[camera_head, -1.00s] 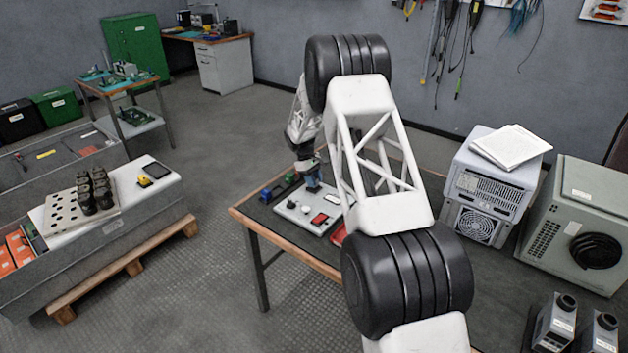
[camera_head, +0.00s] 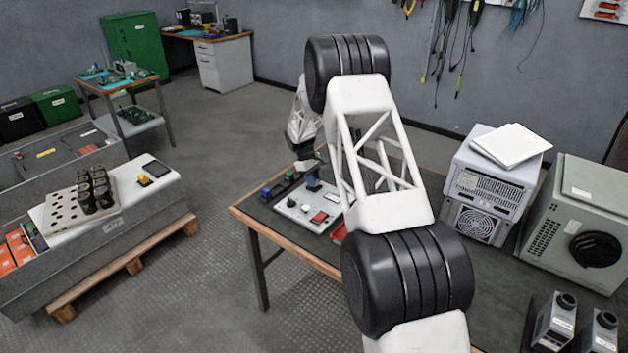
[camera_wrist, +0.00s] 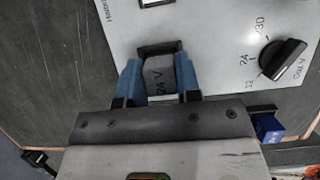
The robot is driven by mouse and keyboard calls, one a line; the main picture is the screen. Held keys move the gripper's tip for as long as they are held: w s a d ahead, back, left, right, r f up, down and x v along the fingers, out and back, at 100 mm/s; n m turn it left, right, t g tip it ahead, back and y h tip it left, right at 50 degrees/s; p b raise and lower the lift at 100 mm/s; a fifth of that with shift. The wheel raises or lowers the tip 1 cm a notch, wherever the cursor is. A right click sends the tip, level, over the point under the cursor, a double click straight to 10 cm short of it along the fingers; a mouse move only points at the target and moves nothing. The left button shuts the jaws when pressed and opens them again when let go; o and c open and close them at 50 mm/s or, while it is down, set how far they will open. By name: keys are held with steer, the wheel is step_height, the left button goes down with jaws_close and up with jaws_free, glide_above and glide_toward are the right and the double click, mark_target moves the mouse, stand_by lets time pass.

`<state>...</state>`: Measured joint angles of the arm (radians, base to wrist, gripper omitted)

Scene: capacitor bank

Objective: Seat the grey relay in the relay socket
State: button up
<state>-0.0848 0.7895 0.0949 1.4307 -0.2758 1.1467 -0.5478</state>
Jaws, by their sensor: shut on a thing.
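The dark relay socket (camera_wrist: 158,47) shows just beyond the relay's far end, in the light grey panel (camera_wrist: 215,45). The relay overlaps the near part of the socket in the wrist view, so I cannot tell whether it is touching or inside it. In the head view my gripper (camera_head: 313,180) is over the back part of the panel (camera_head: 292,211). The relay is too small to make out there.
A black rotary knob (camera_wrist: 283,58) stands on the panel close to the right of the socket. A red switch (camera_head: 319,217) is on the panel. A blue part (camera_head: 266,194) and a green part (camera_head: 290,177) lie at the panel's left and back, on the dark tabletop.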

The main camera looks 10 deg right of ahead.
steer(key=shift+f, duration=0.2)
stand_by(0.6)
steer(key=o, duration=1)
steer(key=shift+r, duration=4)
